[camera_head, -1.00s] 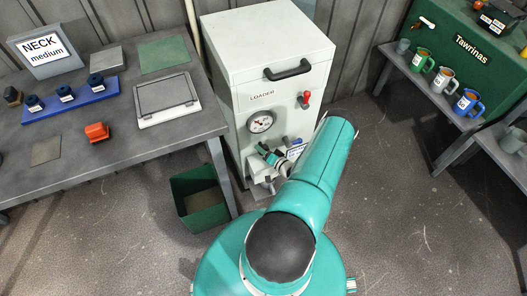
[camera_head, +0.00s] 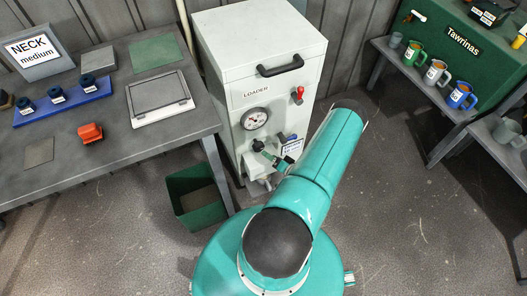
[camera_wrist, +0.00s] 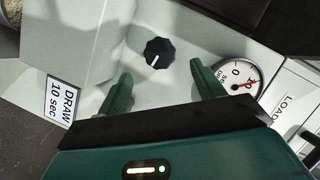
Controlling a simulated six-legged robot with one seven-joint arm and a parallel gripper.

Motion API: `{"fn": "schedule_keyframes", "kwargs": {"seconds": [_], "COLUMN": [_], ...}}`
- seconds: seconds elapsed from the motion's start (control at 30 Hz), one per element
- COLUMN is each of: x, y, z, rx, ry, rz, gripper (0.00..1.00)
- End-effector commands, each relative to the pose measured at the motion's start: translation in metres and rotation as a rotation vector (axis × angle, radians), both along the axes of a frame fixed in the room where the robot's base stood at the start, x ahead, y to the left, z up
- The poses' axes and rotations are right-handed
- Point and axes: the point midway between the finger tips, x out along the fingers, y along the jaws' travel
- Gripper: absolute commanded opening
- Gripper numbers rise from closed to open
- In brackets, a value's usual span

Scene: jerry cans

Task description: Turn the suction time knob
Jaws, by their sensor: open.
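The black round knob with a white pointer line (camera_wrist: 158,52) sits on the pale face of the loader cabinet, below the dial gauge in the head view. It shows there as a small dark spot (camera_head: 258,145). My gripper (camera_wrist: 162,71) is open, with green fingers apart and nothing between them. In the wrist view the knob lies just beyond the fingertips, roughly centred between them; I see no contact. In the head view my gripper (camera_head: 266,155) is close to the knob. The "DRAW 10 sec" label (camera_wrist: 62,100) is beside the left finger.
The gauge (camera_wrist: 239,78) is close to the right finger. A mug shelf (camera_head: 425,90) stands right.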

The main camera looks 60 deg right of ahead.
Motion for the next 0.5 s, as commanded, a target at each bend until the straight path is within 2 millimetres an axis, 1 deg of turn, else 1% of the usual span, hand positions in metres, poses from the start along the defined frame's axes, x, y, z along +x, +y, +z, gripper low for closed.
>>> {"fn": "schedule_keyframes", "kwargs": {"seconds": [0.03,0.1,0.2,0.33,0.5], "x": [-0.011,-0.023,-0.037,-0.045,-0.047], "y": [0.002,0.005,0.007,0.010,0.010], "z": [0.002,0.005,0.008,0.010,0.011], "rx": [0.001,0.001,-0.001,0.000,0.000], "ry": [0.001,0.001,0.001,0.000,0.000], "rz": [-0.001,-0.001,-0.001,0.000,0.000], "gripper": [0.67,0.67,0.67,0.67,0.67]}}
